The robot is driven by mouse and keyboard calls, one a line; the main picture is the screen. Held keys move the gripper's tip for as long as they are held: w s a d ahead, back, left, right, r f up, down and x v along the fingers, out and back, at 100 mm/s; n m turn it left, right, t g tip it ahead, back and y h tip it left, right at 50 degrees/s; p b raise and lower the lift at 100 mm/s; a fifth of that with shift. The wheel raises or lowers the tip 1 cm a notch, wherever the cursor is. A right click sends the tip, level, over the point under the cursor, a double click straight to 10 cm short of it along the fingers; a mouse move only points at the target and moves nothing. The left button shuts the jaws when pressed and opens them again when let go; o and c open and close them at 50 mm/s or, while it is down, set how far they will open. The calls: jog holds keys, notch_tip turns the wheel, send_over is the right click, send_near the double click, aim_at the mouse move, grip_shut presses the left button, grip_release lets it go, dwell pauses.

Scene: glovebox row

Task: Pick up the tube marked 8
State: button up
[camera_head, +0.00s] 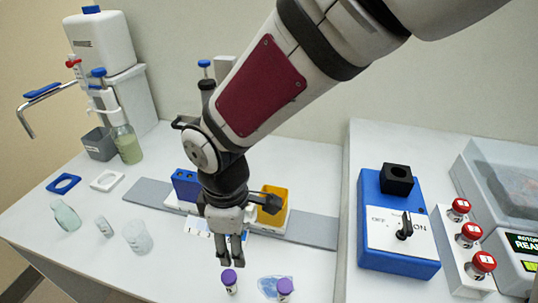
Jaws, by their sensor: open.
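Two small tubes with purple caps stand on the white bench at the lower middle: a left purple-capped tube (229,281) and a right purple-capped tube (284,290). I cannot read a number on either, so I cannot tell which is marked 8. My gripper (230,259) points down, open and with nothing seen between its fingers. In the picture it is just above the left tube and left of the right one. Its height over the bench is hard to judge.
Behind my gripper are a blue block (185,186) and a yellow holder (273,203), with a grey strip (313,231). Bottles (137,237) and a dispenser (100,38) stand left. A blue patch (268,286) lies by the tubes.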

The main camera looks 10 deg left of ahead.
aim_at(232, 273)
jog(key=shift+s+a+f+n, duration=0.25)
jog(key=shift+a+f, duration=0.15)
jog(key=shift+f, duration=0.2)
jog(key=shift+s+a+f+n, duration=0.2)
jog(key=shift+a+f, duration=0.2)
jog(key=shift+f, duration=0.15)
notch_tip(232, 273, down, 8)
jog(key=shift+f+b, duration=0.1)
jog(key=shift+b, duration=0.8)
jog(key=shift+s+a+f+b, duration=0.1)
jog(key=shift+s+f+b, duration=0.05)
jog(key=shift+f, duration=0.75)
jog(key=shift+s+a+f+b, duration=0.1)
jog(key=shift+s+f, duration=0.05)
jog(key=shift+f, duration=0.7)
jog(key=shift+s+a+f+b, duration=0.1)
jog(key=shift+s+f+b, duration=0.05)
jog(key=shift+f, duration=0.75)
grip_shut()
